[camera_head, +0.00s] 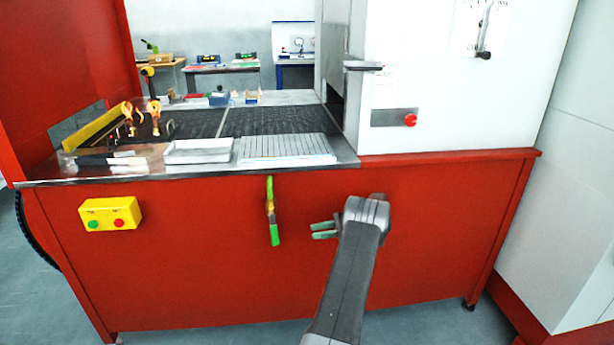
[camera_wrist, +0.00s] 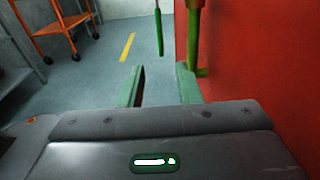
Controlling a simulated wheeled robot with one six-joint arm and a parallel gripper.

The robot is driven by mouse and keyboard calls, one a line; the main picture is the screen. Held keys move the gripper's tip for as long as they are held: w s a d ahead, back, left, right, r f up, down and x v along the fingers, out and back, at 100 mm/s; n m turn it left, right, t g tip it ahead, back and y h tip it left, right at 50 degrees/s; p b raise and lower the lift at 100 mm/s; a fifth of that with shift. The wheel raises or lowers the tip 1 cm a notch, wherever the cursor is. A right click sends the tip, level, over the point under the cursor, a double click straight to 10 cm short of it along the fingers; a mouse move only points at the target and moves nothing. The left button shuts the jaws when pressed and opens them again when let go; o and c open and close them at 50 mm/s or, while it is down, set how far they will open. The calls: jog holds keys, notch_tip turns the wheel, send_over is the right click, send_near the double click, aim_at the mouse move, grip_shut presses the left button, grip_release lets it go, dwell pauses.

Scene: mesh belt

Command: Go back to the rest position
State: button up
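My gripper (camera_head: 313,231) is in front of the red front panel (camera_head: 180,270) of the machine, at the right of a hanging green-handled tool (camera_head: 271,215). In the wrist view the two green fingers of my gripper (camera_wrist: 160,78) stand apart with only floor showing between them. The gripper is open and empty. Ahead of the fingers in the wrist view hang two slim green pieces, one at the right (camera_wrist: 195,30) close to the red panel. I cannot tell whether both belong to the hanging tool.
The mesh belt (camera_head: 275,120) runs along the machine top, with a white tray (camera_head: 198,150) and a ribbed plate (camera_head: 285,147) at its near edge. A yellow button box (camera_head: 110,213) is on the panel's left. An orange trolley (camera_wrist: 62,25) stands on open floor in the wrist view.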

jog(key=s+a+p, duration=0.1)
jog(key=a, duration=1.1)
jog(key=shift+a+f, duration=0.25)
jog(key=shift+f, duration=0.15)
jog(key=shift+d, duration=0.1)
